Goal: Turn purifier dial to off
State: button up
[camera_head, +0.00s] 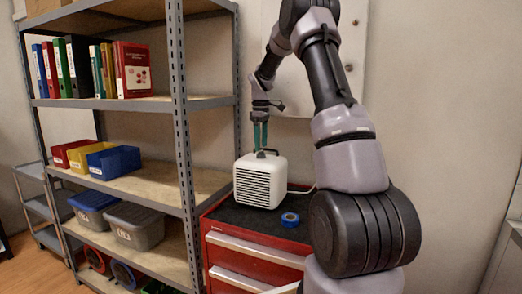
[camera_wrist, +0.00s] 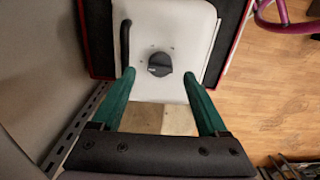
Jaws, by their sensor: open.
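The purifier (camera_head: 259,182) is a white box with a slatted front, standing on the dark top of a red tool cabinet. In the wrist view its pale top (camera_wrist: 180,30) carries a round black dial (camera_wrist: 159,64) with small marks around it. Which mark the dial points to is too small to tell. A black carry handle (camera_wrist: 126,42) lies left of the dial. My gripper (camera_head: 260,134) points down just above the purifier. In the wrist view its green fingers (camera_wrist: 159,75) are open, one on each side of the dial with visible gaps.
A blue tape roll (camera_head: 290,219) lies on the red cabinet (camera_head: 255,250) right of the purifier. A white cord runs from the purifier's right side. A metal shelf (camera_head: 180,130) with binders and bins stands close on the left. The wall is behind.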

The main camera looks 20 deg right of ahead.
notch_tip(320, 180, up, 8)
jog(key=shift+f, duration=0.25)
jog(key=s+a+r+m+t, duration=0.25)
jog(key=s+a+r, duration=0.2)
jog(key=s, duration=0.45)
jog(key=s+a+r+m+t, duration=0.1)
jog(key=s+a+r+m, duration=0.25)
jog(key=s+r, duration=0.4)
jog(key=s+a+f+m+t, duration=0.1)
jog(key=s+m, duration=0.1)
jog(key=s, duration=0.4)
jog(key=s+a+f+m+t+y, duration=0.1)
jog(key=s+f+m, duration=0.1)
jog(key=s, duration=0.5)
jog(key=s+a+f+m+t+y, duration=0.1)
jog(key=s+m, duration=0.2)
jog(key=s, duration=0.3)
jog(key=shift+s+a+f+t, duration=0.25)
jog(key=shift+s+f+t, duration=0.1)
jog(key=shift+f, duration=0.05)
